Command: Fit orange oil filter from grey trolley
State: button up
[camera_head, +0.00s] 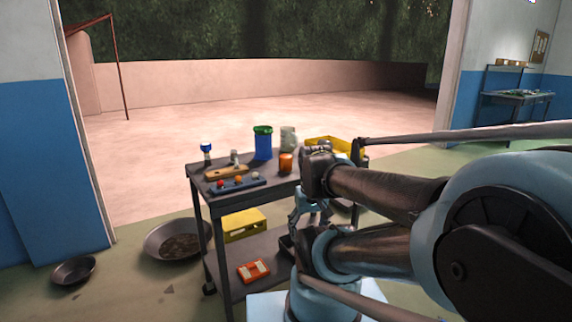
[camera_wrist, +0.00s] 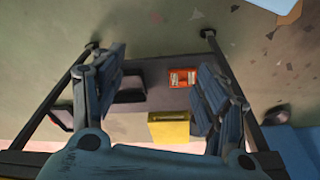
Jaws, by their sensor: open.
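An orange cylinder (camera_head: 285,163), which looks like the oil filter, stands upright on the top shelf of the grey trolley (camera_head: 213,200), near its right part. My gripper (camera_head: 305,212) hangs pointing down by the trolley's right part, apart from the cylinder and partly hidden by my arm. In the wrist view my gripper (camera_wrist: 160,62) shows two spread fingers with nothing between them. The trolley's lower shelf (camera_wrist: 158,100) lies beyond the fingers. I cannot make out the orange cylinder in the wrist view.
On the top shelf stand a blue bin with green rim (camera_head: 263,143), a pale jug (camera_head: 288,138), a yellow crate (camera_head: 330,146) and a blue rack (camera_head: 238,187). A yellow box (camera_head: 244,224) and red-orange item (camera_head: 253,270) lie below. Pans (camera_head: 172,255) sit on the floor left.

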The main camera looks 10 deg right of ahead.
notch_tip(320, 180, up, 2)
notch_tip(320, 180, up, 17)
jog(key=n+g, duration=0.2)
jog(key=n, duration=0.3)
send_over(286, 155)
jog(key=shift+s+r, duration=0.1)
jog(key=shift+s, duration=0.05)
jog(key=shift+w+n, duration=0.3)
jog(key=shift+w, duration=0.05)
jog(key=shift+f, duration=5.05)
